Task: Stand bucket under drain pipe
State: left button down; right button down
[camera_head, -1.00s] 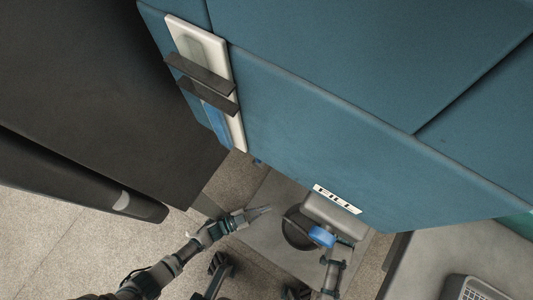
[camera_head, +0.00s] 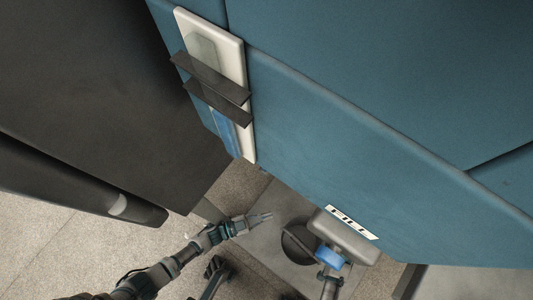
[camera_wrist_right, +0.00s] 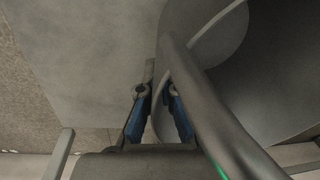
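A dark round bucket (camera_head: 298,242) stands on the floor below the machine's lower edge, partly hidden by a grey box. I cannot make out the drain pipe for certain. My left gripper (camera_head: 268,216) is just left of the bucket, empty, its fingertips slightly apart. A thick curved dark bar (camera_wrist_right: 195,95) crosses beside the right finger, over a large dark round shape. Whether the fingers grip it is unclear.
The blue machine body (camera_head: 340,130) overhangs the floor area. A dark cabinet (camera_head: 90,90) stands at left. Light floor (camera_head: 70,255) is open at lower left.

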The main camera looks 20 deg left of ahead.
pick_arm(q)
jog(key=shift+s+f, duration=0.1)
jog(key=shift+f, duration=0.85)
jog(key=c, duration=1.4)
grip_release()
jog(key=v, duration=1.2)
